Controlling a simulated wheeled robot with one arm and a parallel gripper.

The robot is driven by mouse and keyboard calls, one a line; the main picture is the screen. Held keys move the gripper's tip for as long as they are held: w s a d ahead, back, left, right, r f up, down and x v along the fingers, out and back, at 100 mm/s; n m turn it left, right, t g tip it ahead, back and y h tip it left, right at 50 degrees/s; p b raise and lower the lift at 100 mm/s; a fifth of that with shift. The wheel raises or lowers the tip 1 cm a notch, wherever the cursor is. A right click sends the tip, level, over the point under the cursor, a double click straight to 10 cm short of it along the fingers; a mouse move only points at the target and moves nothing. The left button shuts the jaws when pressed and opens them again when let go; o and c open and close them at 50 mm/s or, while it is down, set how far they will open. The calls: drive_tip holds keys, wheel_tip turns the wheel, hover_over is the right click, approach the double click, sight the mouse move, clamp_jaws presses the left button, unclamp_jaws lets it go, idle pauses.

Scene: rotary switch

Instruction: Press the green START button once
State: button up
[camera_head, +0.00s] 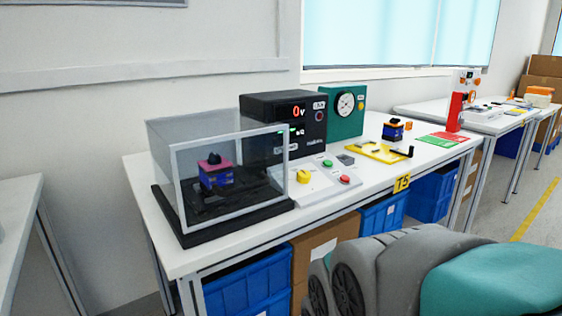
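The green button (327,163) sits on a pale control panel (322,186) at the front of the white table, below the black meter. Its label is too small to read. A red button (345,179) is on the same panel, in front and to the right of the green one. A yellow rotary knob (304,176) is on the panel's left part. My gripper is not in view; grey and teal parts at the lower right appear to be my own body.
A clear box (272,170) with a blue and pink device stands left of the panel. The black meter (258,108) and a green gauge box (336,122) stand behind. A grey block (346,159) and yellow fixture (372,152) lie right. Blue bins (236,292) are under the table (172,250).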

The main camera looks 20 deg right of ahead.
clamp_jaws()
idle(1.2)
